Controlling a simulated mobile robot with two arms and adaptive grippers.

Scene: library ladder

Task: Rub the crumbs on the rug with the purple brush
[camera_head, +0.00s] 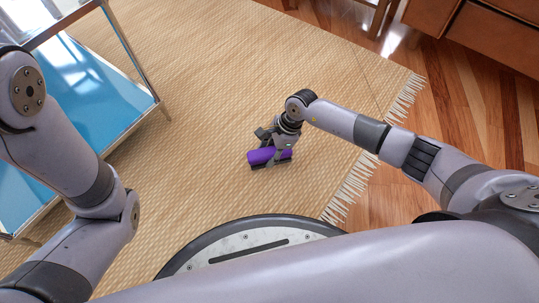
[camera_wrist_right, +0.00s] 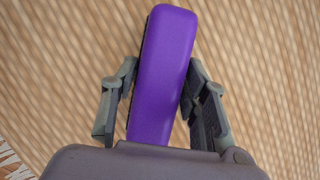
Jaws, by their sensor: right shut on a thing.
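The purple brush (camera_head: 261,157) is in my right gripper (camera_head: 272,150), low over the woven tan rug (camera_head: 215,110), and looks to be at or close to its surface. In the right wrist view the brush (camera_wrist_right: 163,70) lies lengthwise between the two fingers of the right gripper (camera_wrist_right: 160,100), which are closed on its sides. Its underside is hidden in the wrist view. I cannot make out any crumbs on the rug in either view. My left arm comes in from the left, but its gripper is out of view.
A glass-and-metal table with a blue shelf (camera_head: 85,75) stands at the left. The rug's fringe (camera_head: 350,190) borders the wooden floor (camera_head: 470,95) on the right. A brown wooden cabinet (camera_head: 480,35) stands at the upper right. The rug around the brush is clear.

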